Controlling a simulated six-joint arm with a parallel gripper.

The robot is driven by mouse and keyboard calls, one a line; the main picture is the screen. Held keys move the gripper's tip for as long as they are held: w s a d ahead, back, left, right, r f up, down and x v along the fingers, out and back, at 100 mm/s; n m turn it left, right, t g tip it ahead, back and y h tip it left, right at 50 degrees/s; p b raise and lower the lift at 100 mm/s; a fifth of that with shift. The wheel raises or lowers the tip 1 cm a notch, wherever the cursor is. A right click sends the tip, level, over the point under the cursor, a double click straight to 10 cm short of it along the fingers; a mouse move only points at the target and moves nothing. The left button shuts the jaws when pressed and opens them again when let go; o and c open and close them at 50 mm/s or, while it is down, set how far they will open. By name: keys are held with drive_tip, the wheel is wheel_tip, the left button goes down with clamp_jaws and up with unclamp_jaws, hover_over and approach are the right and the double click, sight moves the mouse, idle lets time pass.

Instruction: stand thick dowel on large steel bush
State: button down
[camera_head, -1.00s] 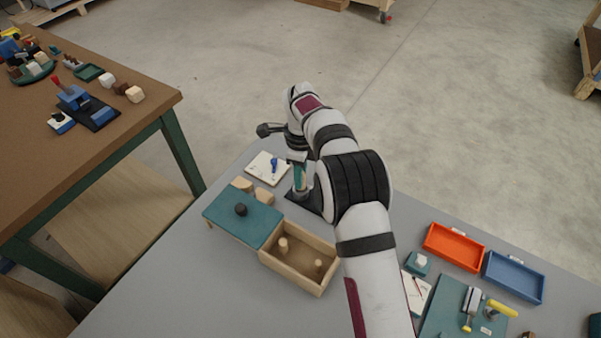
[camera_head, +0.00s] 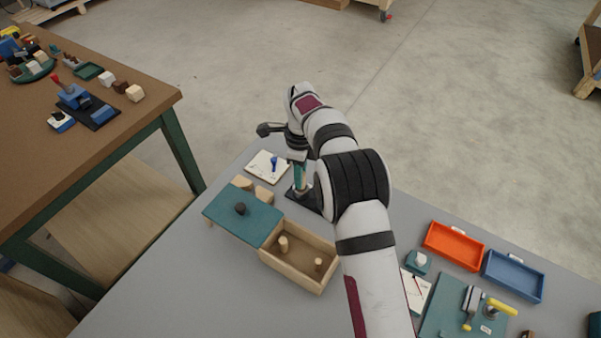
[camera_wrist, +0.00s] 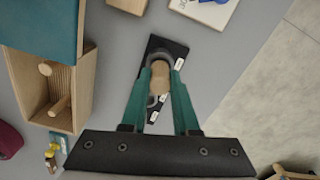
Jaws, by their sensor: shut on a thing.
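My gripper (camera_wrist: 158,85) has its green fingers closed on the thick dowel (camera_wrist: 161,74), whose round wooden end shows between them in the wrist view. In the head view my gripper (camera_head: 300,174) points down over a black plate (camera_head: 303,201) at the far edge of the grey table. The plate also shows in the wrist view (camera_wrist: 173,48), with small white labels. The large steel bush (camera_wrist: 152,101) shows as a grey ring partly hidden by the dowel and fingers. I cannot tell whether the dowel touches it.
A white board (camera_head: 262,171) with a blue item lies behind. Orange (camera_head: 454,246) and blue (camera_head: 514,277) trays stand at right.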

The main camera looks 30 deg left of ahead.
drive_tip(key=shift+f, duration=1.2)
drive_tip(key=c, duration=0.6)
unclamp_jaws()
drive_tip(key=shift+o, duration=0.2)
drive_tip(key=o, duration=0.5)
drive_tip(key=shift+r, duration=3.5)
